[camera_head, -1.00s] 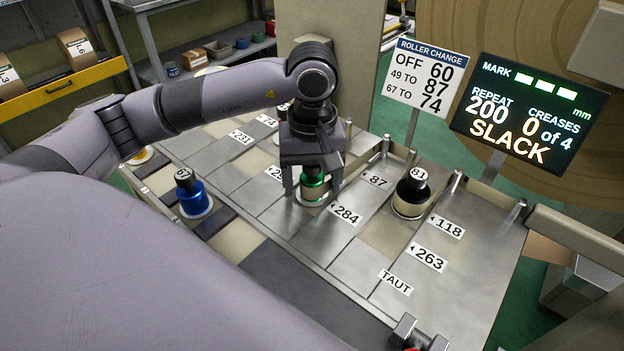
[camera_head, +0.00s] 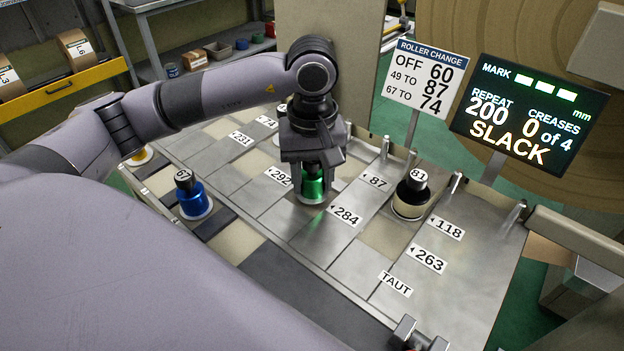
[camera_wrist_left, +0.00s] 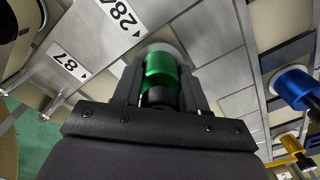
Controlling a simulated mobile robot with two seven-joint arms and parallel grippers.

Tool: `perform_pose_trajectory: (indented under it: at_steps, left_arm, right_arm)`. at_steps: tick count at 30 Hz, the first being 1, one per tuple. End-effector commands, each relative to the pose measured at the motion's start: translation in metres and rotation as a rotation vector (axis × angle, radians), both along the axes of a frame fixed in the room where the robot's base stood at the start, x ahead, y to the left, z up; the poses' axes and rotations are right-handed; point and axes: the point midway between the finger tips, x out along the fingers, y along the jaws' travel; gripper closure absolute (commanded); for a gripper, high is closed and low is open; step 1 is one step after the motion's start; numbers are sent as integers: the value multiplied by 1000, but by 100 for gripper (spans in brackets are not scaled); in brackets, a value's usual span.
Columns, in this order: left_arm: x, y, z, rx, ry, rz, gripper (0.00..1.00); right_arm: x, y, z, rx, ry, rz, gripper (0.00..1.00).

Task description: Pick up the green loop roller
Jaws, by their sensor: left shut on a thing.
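The green loop roller (camera_head: 312,187) stands upright on a pale round base on the metal plate, by the labels 292 and 284. My left gripper (camera_head: 313,172) comes down from above and is shut on the roller, with its fingers on either side of it. In the left wrist view the green roller (camera_wrist_left: 160,68) sits between the two fingers of the left gripper (camera_wrist_left: 162,88). The top of the roller is hidden by the gripper in the head view. My right gripper is not in view.
A blue roller (camera_head: 191,196) marked 67 stands to the left, and a black roller (camera_head: 411,190) marked 81 to the right. Upright metal pins line the far right edge. A sign (camera_head: 426,75) and a screen (camera_head: 529,110) reading SLACK stand behind. The front plate is clear.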

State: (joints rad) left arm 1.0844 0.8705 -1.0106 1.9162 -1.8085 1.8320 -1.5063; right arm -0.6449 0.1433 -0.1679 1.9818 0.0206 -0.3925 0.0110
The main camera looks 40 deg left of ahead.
Motion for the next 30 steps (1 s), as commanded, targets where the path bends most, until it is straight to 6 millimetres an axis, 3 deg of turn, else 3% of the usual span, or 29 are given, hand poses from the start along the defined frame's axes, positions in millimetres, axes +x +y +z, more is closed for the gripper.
perform_pose_trajectory:
  at_steps: [5, 12, 15, 24, 30]
  left_arm:
    - [1, -1, 34, -1, -8, -1, 91]
    - [1, 0, 109, 0, -8, -1, 91]
    - [0, 0, 131, 1, -6, 0, 91]
    - [0, 0, 176, 1, -2, 0, 91]
    - [0, 0, 186, 0, 0, -1, 91]
  right_arm:
    - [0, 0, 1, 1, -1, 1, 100]
    - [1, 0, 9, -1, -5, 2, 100]
    - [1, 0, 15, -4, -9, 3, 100]
    - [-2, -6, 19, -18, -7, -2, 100]
    - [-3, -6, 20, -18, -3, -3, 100]
